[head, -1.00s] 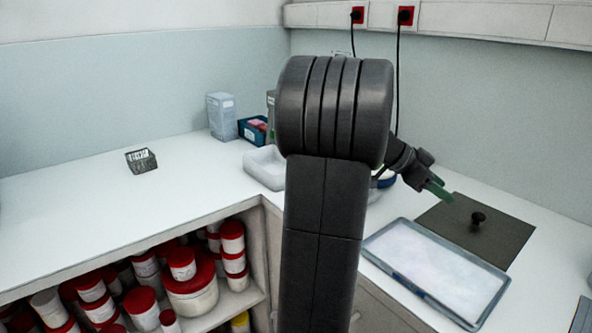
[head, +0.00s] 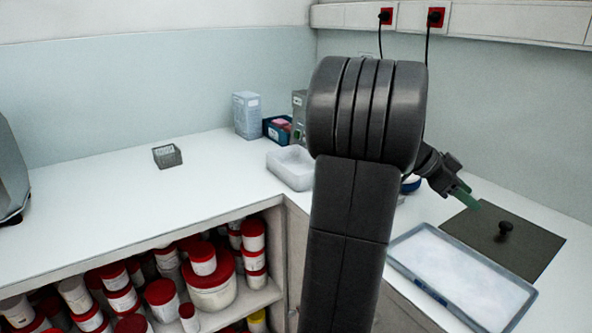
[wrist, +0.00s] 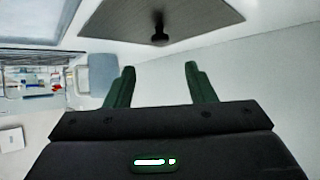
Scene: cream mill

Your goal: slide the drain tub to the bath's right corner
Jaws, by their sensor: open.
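A white open tub (head: 291,168), which looks like the drain tub, stands on the counter near the back corner, left of my arm. I cannot tell for sure which thing is the bath; a round blue-rimmed thing (head: 410,185) is mostly hidden behind my arm. My gripper (head: 462,190) is to the right of both, above the counter near a dark plate. Its green fingers are apart and empty, as the wrist view also shows (wrist: 158,82). The tub is well away from my gripper.
The dark plate (head: 533,247) with a black knob (head: 505,231) lies on the right counter, behind a blue-rimmed tray (head: 425,288) with white contents. A small wire basket (head: 168,156), a blue-grey box (head: 247,115) and a dark machine (head: 10,175) stand left. Red-lidded jars (head: 212,285) fill the shelf.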

